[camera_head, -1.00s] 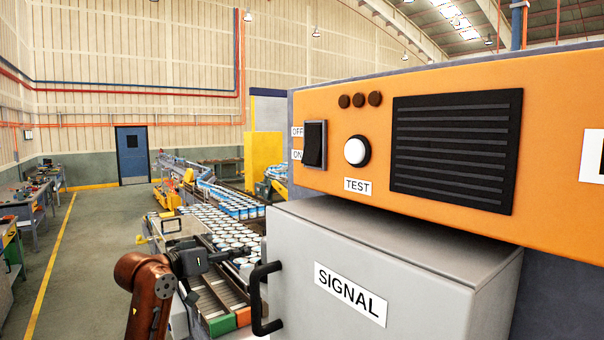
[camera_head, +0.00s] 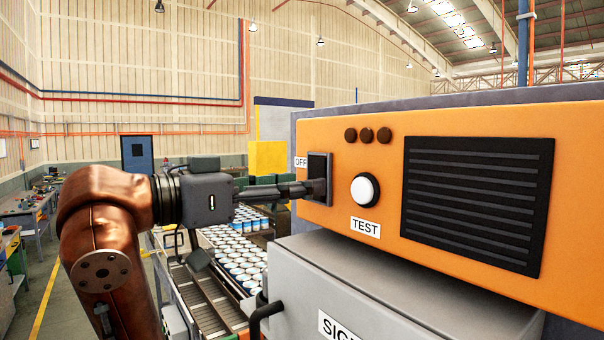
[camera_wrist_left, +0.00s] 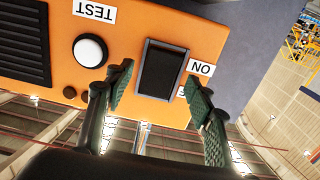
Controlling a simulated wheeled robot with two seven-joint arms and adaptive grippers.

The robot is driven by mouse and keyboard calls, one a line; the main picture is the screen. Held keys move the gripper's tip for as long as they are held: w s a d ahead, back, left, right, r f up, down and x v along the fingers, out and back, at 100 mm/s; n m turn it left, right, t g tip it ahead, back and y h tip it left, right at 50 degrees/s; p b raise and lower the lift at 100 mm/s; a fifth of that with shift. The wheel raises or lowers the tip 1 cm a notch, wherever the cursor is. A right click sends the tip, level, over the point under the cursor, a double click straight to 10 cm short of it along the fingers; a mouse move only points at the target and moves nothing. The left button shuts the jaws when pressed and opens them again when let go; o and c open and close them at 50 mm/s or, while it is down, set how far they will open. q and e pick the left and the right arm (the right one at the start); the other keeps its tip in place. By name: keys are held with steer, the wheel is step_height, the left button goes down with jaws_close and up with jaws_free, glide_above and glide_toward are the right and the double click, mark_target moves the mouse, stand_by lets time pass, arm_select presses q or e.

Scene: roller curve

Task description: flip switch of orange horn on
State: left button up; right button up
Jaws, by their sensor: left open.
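The orange horn panel (camera_head: 375,220) fills the right of the head view. Its black rocker switch (camera_head: 319,165) sits at the panel's left end, partly covered by my fingers. My left gripper (camera_head: 317,188) reaches in from the left with its fingertips at the switch's lower part. In the wrist view the panel appears upside down, and the open fingers (camera_wrist_left: 158,82) stand on either side of the switch (camera_wrist_left: 161,70), with nothing held. I cannot tell whether they touch it or which way the rocker is tipped. The ON label (camera_wrist_left: 201,67) shows there. My right gripper is out of view.
A white TEST button (camera_head: 365,190) sits just right of the switch. A black grille (camera_head: 478,200) is farther right. A grey SIGNAL box (camera_head: 390,290) with a black handle juts out below the panel. A conveyor with several cans (camera_head: 235,255) runs behind.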

arm_select(q)
steer(key=shift+x, duration=0.8)
steer(key=shift+w, duration=0.1)
steer(key=shift+c, duration=0.2)
